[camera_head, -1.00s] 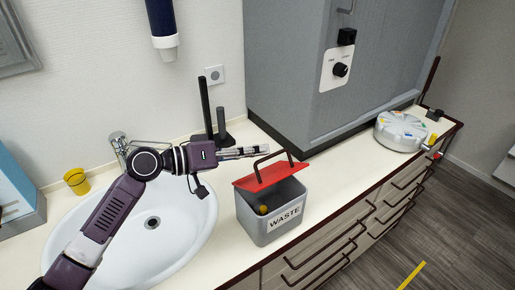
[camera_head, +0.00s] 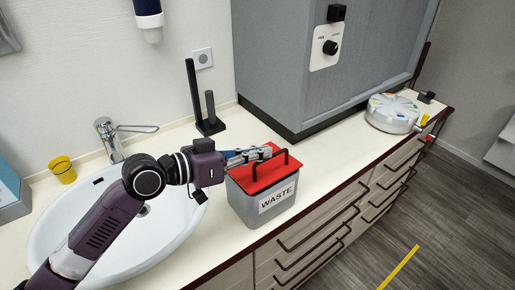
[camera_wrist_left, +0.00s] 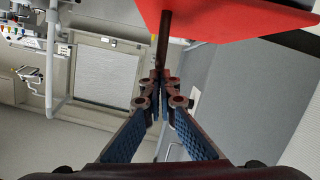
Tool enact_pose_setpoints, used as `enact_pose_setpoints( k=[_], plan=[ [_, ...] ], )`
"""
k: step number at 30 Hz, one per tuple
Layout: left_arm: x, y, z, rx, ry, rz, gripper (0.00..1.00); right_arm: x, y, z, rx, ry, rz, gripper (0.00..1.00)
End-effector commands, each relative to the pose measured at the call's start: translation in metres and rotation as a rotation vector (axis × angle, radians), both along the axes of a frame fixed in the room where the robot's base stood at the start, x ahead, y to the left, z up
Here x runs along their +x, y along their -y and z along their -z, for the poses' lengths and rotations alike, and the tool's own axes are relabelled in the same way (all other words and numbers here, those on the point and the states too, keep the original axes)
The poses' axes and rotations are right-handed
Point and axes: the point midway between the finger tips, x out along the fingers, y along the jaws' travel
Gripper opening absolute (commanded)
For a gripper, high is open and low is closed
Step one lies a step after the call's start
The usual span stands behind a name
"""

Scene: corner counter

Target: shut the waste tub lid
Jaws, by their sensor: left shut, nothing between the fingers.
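The grey waste tub (camera_head: 262,206) with its "WASTE" label stands on the counter beside the sink. Its red lid (camera_head: 257,177) lies flat across the top of the tub, with a dark bar handle (camera_head: 286,157) on it. My left gripper (camera_head: 268,153) is shut and empty, just over the lid near the handle. In the left wrist view the closed fingers (camera_wrist_left: 164,84) are close to the dark handle bar, and the red lid (camera_wrist_left: 235,18) fills the upper part. I cannot tell whether the fingers touch the lid. My right gripper is not in view.
The white sink (camera_head: 112,230) with its tap (camera_head: 108,135) is left of the tub. A black stand (camera_head: 210,125) and a large grey cabinet (camera_head: 300,70) are behind. A round white device (camera_head: 392,113) stands farther right. The counter between tub and device is clear.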

Motion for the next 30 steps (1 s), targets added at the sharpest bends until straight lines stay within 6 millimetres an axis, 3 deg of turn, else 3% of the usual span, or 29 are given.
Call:
enact_pose_setpoints(
  k=[23, 30],
  plan=[
    [-0.005, 0.003, 0.012, -0.003, -0.01, 0.0, 0.0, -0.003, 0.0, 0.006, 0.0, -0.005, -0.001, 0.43],
    [-0.003, 0.005, -0.002, -0.004, -0.008, -0.001, 0.0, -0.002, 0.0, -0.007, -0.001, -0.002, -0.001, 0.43]
  ],
)
